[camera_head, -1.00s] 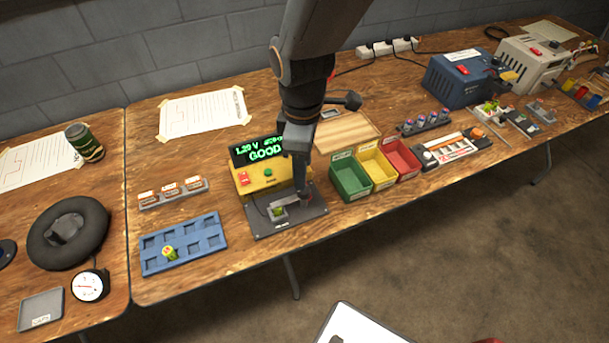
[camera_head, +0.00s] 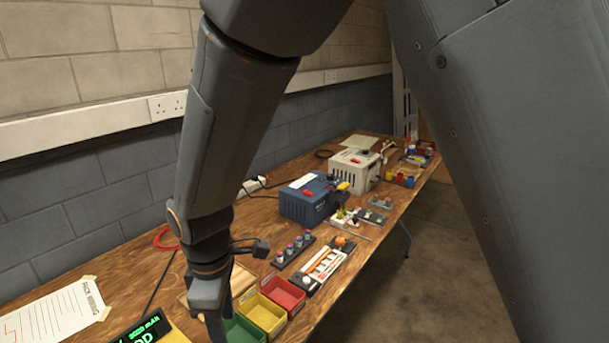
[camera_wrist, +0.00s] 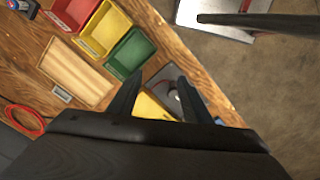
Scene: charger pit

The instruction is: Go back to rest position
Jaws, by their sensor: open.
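My gripper (camera_wrist: 152,92) is open in the wrist view, its two dark fingers apart with nothing held between them. It hangs above the bench, over the yellow tester (camera_wrist: 155,105) and its grey plate, which show partly behind the fingers. In the head view my arm comes down from the top, and the wrist end is at the lower left beside the green bin (camera_head: 243,330). The fingertips are hidden or cut off there. The tester's display (camera_head: 148,328) shows green text at the bottom edge.
Yellow (camera_head: 262,314) and red (camera_head: 283,294) bins stand beside the green one. A wooden board (camera_wrist: 76,72) lies behind them. A blue machine (camera_head: 307,200) and a white machine (camera_head: 355,170) stand farther along the bench. Open floor (camera_head: 425,270) lies to the right.

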